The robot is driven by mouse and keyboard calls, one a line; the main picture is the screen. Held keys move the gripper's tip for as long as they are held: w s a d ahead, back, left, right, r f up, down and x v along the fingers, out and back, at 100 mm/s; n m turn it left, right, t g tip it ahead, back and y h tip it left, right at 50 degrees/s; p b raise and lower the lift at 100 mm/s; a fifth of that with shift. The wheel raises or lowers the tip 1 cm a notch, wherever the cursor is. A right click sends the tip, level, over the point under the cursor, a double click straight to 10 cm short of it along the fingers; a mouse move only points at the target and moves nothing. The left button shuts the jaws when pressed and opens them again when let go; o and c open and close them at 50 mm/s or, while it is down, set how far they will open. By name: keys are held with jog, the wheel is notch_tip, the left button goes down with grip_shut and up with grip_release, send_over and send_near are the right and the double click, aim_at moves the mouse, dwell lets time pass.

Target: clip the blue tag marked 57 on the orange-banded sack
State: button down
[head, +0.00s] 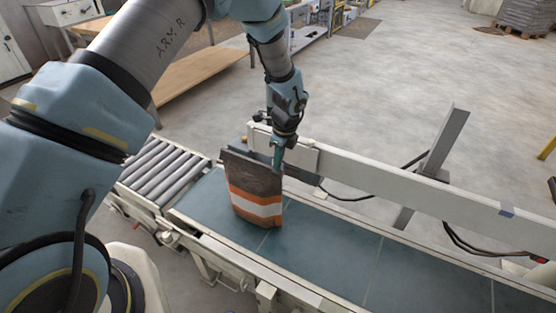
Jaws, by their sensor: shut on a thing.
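The orange-banded sack (255,190) stands upright on the conveyor belt, dark brown with an orange band and a white stripe across its lower half. My gripper (278,155) points down at the sack's top right corner. It is shut on a small blue-green piece (277,160), which looks like the blue tag. The piece is too small for any number on it to be read. It overlaps the sack's top edge in the head view, and I cannot tell whether it touches the sack.
The blue-grey belt (340,252) is bare to the right of the sack. A pale guard rail (420,190) runs along its far side, with a grey upright post (444,142) beyond. Metal rollers (160,170) lie to the left. A wooden-topped table (195,75) stands behind.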

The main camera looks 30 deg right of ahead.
jog(key=shift+s+a+f, duration=0.15)
jog(key=shift+f, duration=0.35)
dwell(0.8)
jog(key=c, duration=1.2)
grip_release()
jog(key=shift+o, duration=1.4)
jog(key=shift+r+b, duration=0.3)
jog(key=shift+b, duration=0.1)
jog(key=r, duration=0.3)
jog(key=r+b, duration=0.1)
jog(key=r, duration=0.3)
jog(key=s+d+r+b, duration=0.1)
jog(key=r, duration=0.2)
jog(key=shift+s+r, duration=0.1)
jog(key=shift+r, duration=0.3)
